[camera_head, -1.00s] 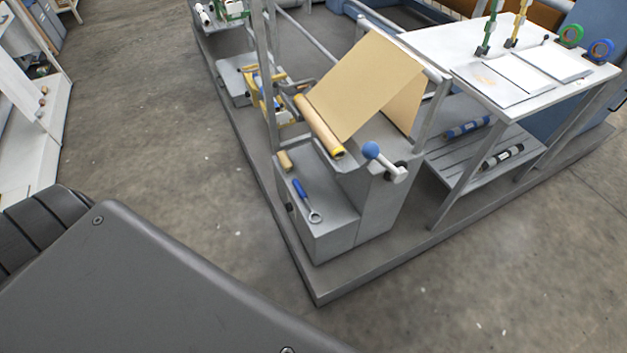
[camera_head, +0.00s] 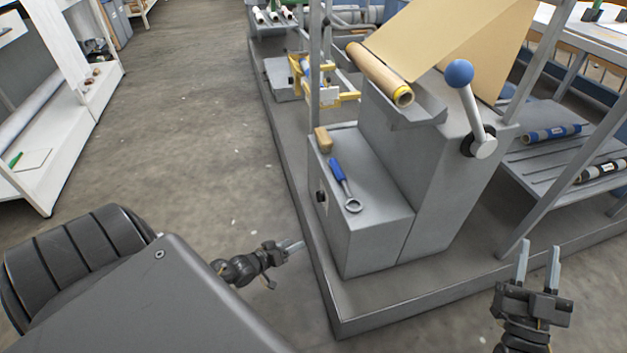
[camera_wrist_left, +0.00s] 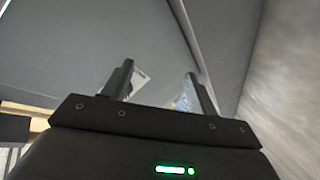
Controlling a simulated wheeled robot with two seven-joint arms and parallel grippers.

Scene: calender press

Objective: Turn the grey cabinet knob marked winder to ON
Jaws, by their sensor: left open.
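The grey cabinet (camera_head: 370,240) stands at the centre of the head view. A small dark knob (camera_head: 321,197) sticks out of its left face, with a pale patch beside it. I cannot read any marking or the knob's setting. My left gripper (camera_head: 293,246) is below and left of the knob, apart from it. In the left wrist view its two fingers (camera_wrist_left: 160,88) are spread, with grey surfaces and small pale patches behind them; the knob is not clear there. My right gripper (camera_head: 538,262) is open and empty, right of the cabinet.
A blue-handled wrench (camera_head: 341,180) and a tan block (camera_head: 323,140) lie on the cabinet top. A blue-ball lever (camera_head: 465,95) stands on the taller housing. The grey platform edge (camera_head: 325,290) runs below. Floor (camera_head: 200,150) left of it is clear.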

